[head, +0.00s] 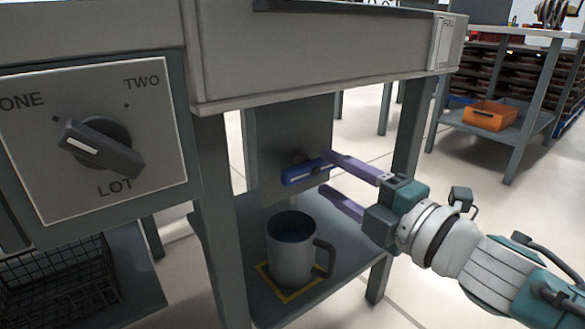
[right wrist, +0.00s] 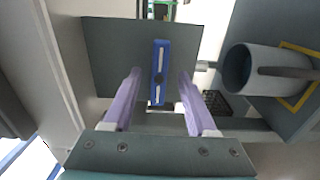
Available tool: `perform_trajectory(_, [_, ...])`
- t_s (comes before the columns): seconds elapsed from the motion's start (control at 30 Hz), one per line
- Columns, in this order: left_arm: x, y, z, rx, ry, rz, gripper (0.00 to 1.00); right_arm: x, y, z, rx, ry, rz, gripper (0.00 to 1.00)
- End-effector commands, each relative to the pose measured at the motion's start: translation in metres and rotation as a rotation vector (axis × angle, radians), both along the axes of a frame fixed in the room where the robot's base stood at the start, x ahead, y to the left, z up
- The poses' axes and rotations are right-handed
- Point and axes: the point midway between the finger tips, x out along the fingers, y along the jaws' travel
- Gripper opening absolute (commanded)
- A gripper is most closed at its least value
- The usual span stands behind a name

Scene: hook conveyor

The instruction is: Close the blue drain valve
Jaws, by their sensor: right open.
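The blue valve handle (head: 304,173) is a short bar with a pale stripe on a grey panel (head: 290,130) under the grey tank. In the head view it lies nearly level. My right gripper (head: 324,172) is open, with its purple fingers at the handle's right end, one higher and one lower. In the right wrist view the handle (right wrist: 159,75) stands lengthwise between the open fingers (right wrist: 159,72), with a gap on each side. I cannot tell how deep the fingertips reach. My left gripper is not in view.
A grey mug (head: 291,252) stands below the valve on a yellow-outlined square on the lower shelf (head: 340,270). Table legs flank the valve. A dial panel (head: 95,140) is at left, above a wire basket (head: 60,280). An orange bin (head: 490,115) sits on a rack behind.

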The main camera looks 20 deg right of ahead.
Motion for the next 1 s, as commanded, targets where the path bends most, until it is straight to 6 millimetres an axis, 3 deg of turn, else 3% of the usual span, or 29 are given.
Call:
perform_trajectory(0.2, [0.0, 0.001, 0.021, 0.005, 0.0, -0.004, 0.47, -0.043, -0.016, 0.003, 0.0, 0.005, -0.001, 0.57])
perform_trajectory(0.4, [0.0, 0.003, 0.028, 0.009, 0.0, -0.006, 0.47, -0.07, -0.026, 0.002, -0.001, 0.002, -0.001, 0.57])
perform_trajectory(1.0, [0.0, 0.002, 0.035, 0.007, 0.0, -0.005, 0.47, -0.075, -0.029, 0.007, 0.006, 0.006, -0.01, 0.57])
